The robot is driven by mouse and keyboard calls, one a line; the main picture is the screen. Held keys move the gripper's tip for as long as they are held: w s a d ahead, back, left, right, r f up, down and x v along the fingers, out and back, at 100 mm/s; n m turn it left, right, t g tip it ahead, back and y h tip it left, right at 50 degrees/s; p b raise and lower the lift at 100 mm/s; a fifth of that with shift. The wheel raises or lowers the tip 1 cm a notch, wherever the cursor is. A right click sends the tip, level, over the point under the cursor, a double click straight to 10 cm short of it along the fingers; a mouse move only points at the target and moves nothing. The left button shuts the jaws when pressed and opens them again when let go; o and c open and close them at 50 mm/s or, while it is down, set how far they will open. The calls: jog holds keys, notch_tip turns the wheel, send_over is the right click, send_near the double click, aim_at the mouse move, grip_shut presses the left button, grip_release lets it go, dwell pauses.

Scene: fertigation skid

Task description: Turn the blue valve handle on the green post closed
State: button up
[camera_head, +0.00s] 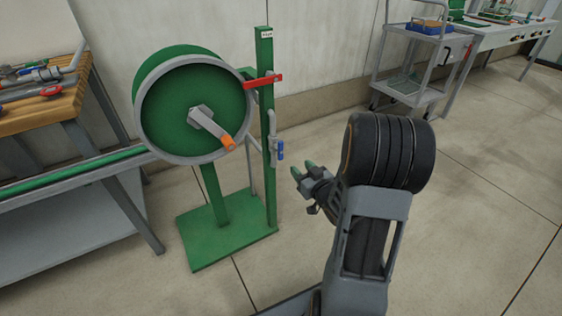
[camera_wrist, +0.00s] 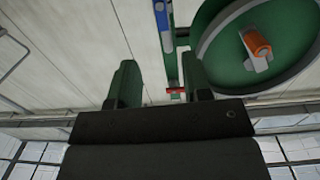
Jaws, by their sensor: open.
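The green post (camera_head: 268,120) stands upright on a green base plate. A small blue valve handle (camera_head: 280,150) sits low on it, beside a grey pipe, and looks roughly in line with the post. In the wrist view the blue handle (camera_wrist: 163,28) shows as a long bar near the top edge, beyond the fingertips. A red handle (camera_head: 262,80) sticks out sideways higher on the post; it also shows in the wrist view (camera_wrist: 176,91). My gripper (camera_head: 303,169), with green fingertips, is open and empty, to the right of the blue handle and apart from it.
A large green reel (camera_head: 190,105) with an orange-tipped crank (camera_head: 228,143) stands left of the post. A wooden-topped bench (camera_head: 40,108) is at far left. A grey cart (camera_head: 410,60) stands at the back right. The floor on the right is clear.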

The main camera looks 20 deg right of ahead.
aim_at(282, 149)
jog(key=w+b, duration=0.1)
jog(key=w, duration=0.3)
jog(key=w+a+b, duration=0.1)
jog(key=w, duration=0.4)
jog(key=w+b, duration=0.1)
jog(key=w, duration=0.3)
jog(key=shift+w+a+f, duration=0.2)
jog(key=shift+a+f, duration=0.1)
jog(key=shift+f, duration=0.1)
grip_shut()
